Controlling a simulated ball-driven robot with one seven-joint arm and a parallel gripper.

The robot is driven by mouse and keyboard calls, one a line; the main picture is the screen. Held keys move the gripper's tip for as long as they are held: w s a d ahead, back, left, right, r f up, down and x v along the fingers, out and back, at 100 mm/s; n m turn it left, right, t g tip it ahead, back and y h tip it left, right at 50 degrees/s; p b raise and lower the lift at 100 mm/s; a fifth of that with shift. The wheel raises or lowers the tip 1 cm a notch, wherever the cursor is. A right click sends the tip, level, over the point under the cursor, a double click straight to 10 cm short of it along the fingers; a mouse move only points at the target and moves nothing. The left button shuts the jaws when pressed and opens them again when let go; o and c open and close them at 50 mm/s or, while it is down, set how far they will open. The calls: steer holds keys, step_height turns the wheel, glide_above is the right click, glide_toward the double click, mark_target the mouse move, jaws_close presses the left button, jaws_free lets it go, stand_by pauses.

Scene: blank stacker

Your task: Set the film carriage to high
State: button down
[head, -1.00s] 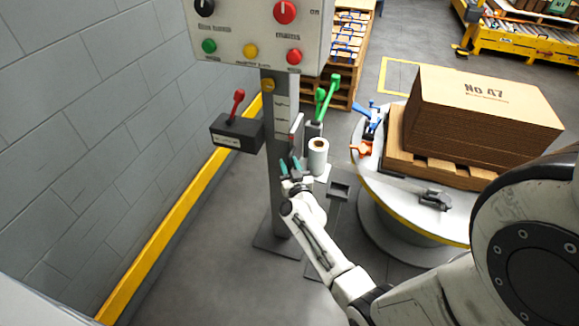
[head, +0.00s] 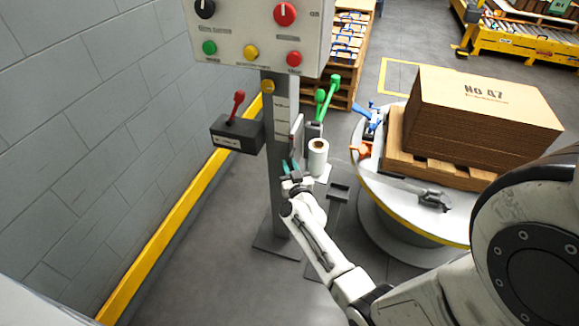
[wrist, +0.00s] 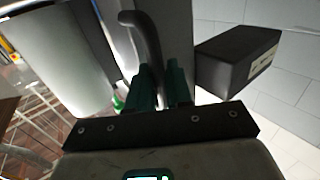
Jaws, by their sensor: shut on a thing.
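The film carriage (head: 314,132) rides on the grey mast (head: 277,190) and carries an upright white film roll (head: 318,158). My gripper (head: 290,166) is at the carriage's near side, left of the roll. In the wrist view, a curved dark grey handle (wrist: 146,38) runs down between the teal fingers of my gripper (wrist: 163,85), which are shut on it. The handle's lower end is hidden by the fingers. The film roll also shows in the wrist view (wrist: 60,55), left of the handle. Small labels mark the mast; their words are too small to read.
A black box (head: 236,134) with a red lever (head: 236,106) sticks out left of the mast. A control panel (head: 255,30) is above. The round turntable (head: 400,205) with a loaded pallet stands at right. A wall and yellow rail (head: 170,220) are at left.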

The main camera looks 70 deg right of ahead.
step_height(320, 180, up, 12)
steer(key=p, duration=1.1)
steer(key=shift+f+p, duration=0.25)
steer(key=shift+p, duration=0.1)
steer(key=shift+w+r, duration=0.1)
steer(key=c, duration=1.4)
jaws_free()
steer(key=shift+o, duration=0.9)
steer(key=shift+s+a, duration=0.2)
steer(key=p+v, duration=0.2)
steer(key=v, duration=0.8)
steer(key=shift+s+a, duration=0.1)
steer(key=shift+s, duration=0.05)
